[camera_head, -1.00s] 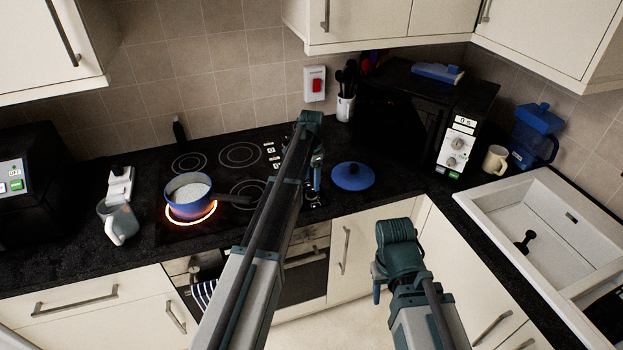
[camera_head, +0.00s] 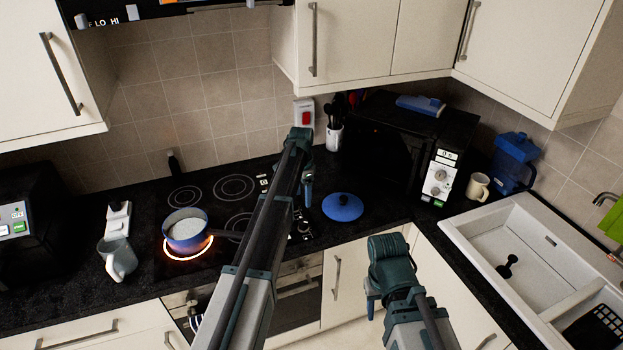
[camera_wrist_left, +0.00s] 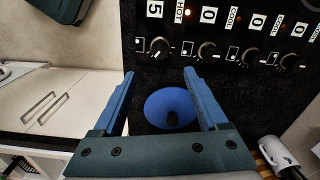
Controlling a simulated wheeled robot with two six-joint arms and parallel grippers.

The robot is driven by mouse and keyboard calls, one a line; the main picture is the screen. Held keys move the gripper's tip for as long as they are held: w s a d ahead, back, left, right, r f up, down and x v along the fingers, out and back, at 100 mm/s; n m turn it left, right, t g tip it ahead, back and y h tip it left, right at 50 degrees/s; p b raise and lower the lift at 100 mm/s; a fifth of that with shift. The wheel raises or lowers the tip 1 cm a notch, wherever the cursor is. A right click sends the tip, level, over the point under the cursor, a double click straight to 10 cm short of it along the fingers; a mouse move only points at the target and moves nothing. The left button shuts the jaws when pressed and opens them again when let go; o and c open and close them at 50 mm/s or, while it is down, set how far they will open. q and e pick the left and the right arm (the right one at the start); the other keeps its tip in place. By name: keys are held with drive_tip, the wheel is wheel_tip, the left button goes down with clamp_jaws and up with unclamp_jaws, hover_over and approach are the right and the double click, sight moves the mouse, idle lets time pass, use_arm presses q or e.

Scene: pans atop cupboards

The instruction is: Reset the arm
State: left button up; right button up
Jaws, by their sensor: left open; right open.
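My left arm reaches up over the counter from the lower middle of the head view. My left gripper (camera_head: 308,190) hangs at its end beside the hob's knobs, partly hidden by the arm. In the left wrist view my left gripper (camera_wrist_left: 157,75) is open and empty, with a blue lid (camera_wrist_left: 170,108) seen between its fingers. The lid (camera_head: 342,207) lies on the counter to the right of the gripper in the head view. My right gripper (camera_head: 371,303) is low in front of the cupboards, open and apart from everything.
A blue pan (camera_head: 187,228) sits on a glowing ring of the hob (camera_head: 232,188). A grey jug (camera_head: 118,257) stands left of it. A microwave (camera_head: 400,150), a mug (camera_head: 478,186) and a sink (camera_head: 540,250) are to the right. Wall cupboards (camera_head: 360,35) overhang the counter.

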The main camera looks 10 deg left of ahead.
use_arm(q)
drive_tip(key=s+d+f+n+b, duration=0.1)
drive_tip(key=s+d+f+b, duration=0.2)
drive_tip(key=s, duration=0.9)
drive_tip(key=s+d+f+n+b, duration=0.2)
drive_tip(key=s+d, duration=0.6)
drive_tip(key=s, duration=0.4)
drive_tip(key=s+d+f+n+y+b, duration=0.1)
drive_tip(key=s+d+f+n+b, duration=0.1)
drive_tip(key=s, duration=1)
drive_tip(key=d+f+b, duration=0.1)
drive_tip(key=d+b, duration=0.1)
drive_tip(key=d, duration=0.1)
drive_tip(key=shift+s+d+f, duration=0.2)
drive_tip(key=shift+d+f, duration=0.15)
drive_tip(key=shift+d, duration=0.05)
drive_tip(key=shift+a, duration=0.1)
